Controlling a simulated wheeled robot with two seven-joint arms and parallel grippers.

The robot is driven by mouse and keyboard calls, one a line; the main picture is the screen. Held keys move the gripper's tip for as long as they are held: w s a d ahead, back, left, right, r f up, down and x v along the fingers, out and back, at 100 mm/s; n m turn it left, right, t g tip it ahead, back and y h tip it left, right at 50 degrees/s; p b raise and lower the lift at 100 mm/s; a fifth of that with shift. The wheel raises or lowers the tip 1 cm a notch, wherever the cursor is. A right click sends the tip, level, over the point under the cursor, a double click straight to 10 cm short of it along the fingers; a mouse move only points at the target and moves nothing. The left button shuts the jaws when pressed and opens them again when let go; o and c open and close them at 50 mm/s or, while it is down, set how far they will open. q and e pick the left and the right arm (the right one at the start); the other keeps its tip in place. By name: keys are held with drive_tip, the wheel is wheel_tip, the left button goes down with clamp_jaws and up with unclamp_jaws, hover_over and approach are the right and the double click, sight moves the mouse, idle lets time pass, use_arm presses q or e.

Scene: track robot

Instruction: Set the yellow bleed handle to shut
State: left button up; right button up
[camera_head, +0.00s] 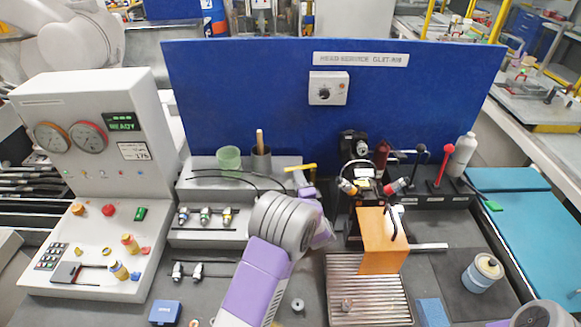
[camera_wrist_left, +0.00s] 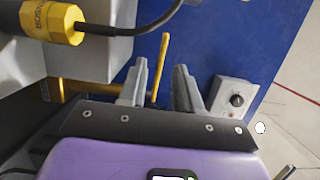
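The yellow bleed handle (camera_head: 300,167) shows as a short, nearly level bar in front of the blue panel in the head view. In the left wrist view the yellow handle (camera_wrist_left: 160,68) is a thin, slightly tilted bar. My left gripper (camera_head: 308,184) is right at the handle, its fingers partly hidden by my wrist. In the wrist view the left gripper (camera_wrist_left: 160,82) is open, with one finger on each side of the handle and gaps showing. Contact is not visible. The handle's pivot is hidden. My right gripper is not in view.
A grey box with a green cup (camera_head: 229,158) stands left of the handle, with black cables on it. A dark machine with an orange plate (camera_head: 383,245) stands to the right. The blue panel (camera_head: 240,95) carries a knob box (camera_head: 327,88). A yellow connector (camera_wrist_left: 55,22) and cable are close by.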

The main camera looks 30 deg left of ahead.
sight(301, 168)
use_arm(q)
drive_tip(key=shift+p+x, duration=0.3)
drive_tip(key=shift+x, duration=3.5)
drive_tip(key=shift+r, duration=0.1)
clamp_jaws()
